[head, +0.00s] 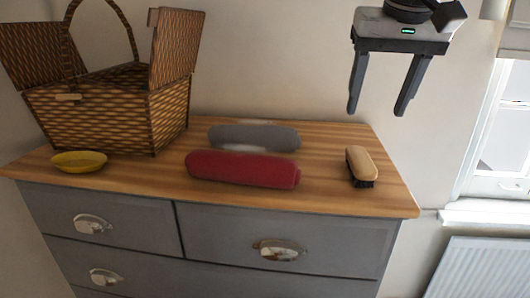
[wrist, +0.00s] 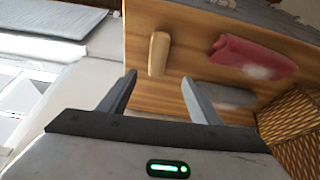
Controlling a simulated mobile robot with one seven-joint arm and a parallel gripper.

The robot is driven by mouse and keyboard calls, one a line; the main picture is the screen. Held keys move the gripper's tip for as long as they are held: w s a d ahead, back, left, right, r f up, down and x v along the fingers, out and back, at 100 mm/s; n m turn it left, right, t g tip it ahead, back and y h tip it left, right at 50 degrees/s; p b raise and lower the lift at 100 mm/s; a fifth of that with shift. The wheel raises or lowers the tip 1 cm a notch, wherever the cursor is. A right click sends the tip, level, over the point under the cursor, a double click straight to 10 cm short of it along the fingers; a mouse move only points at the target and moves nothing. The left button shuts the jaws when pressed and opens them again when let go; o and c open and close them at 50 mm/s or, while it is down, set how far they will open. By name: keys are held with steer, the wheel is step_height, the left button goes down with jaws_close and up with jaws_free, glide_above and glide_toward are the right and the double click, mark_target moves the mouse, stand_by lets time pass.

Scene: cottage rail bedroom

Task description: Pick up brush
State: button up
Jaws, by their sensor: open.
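The brush (head: 361,164) has a pale wooden back and dark bristles. It lies bristles down near the right end of the wooden dresser top (head: 330,190). In the wrist view the brush (wrist: 158,54) shows beyond the fingertips, a little left of the middle between them. My gripper (head: 379,111) is open and empty. It hangs in the air above the brush, clear of it. It also shows in the wrist view (wrist: 158,77), with both fingers apart.
A red roll (head: 242,169) and a grey roll (head: 254,137) lie left of the brush. A radiator (head: 478,268) is below the window at right. Bare wood surrounds the brush.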

steer(key=b, duration=0.2)
glide_toward(361, 158)
steer(key=x, duration=0.5)
steer(key=shift+w+a, duration=0.15)
steer(key=shift+a, duration=0.05)
steer(key=shift+x, duration=2.55)
steer(key=shift+d+f, duration=0.2)
steer(key=c, duration=1.2)
step_height(361, 158, up, 10)
steer(key=shift+r+p, duration=0.25)
steer(key=shift+p, duration=0.75)
steer(key=o, duration=0.5)
steer(key=c, duration=0.3)
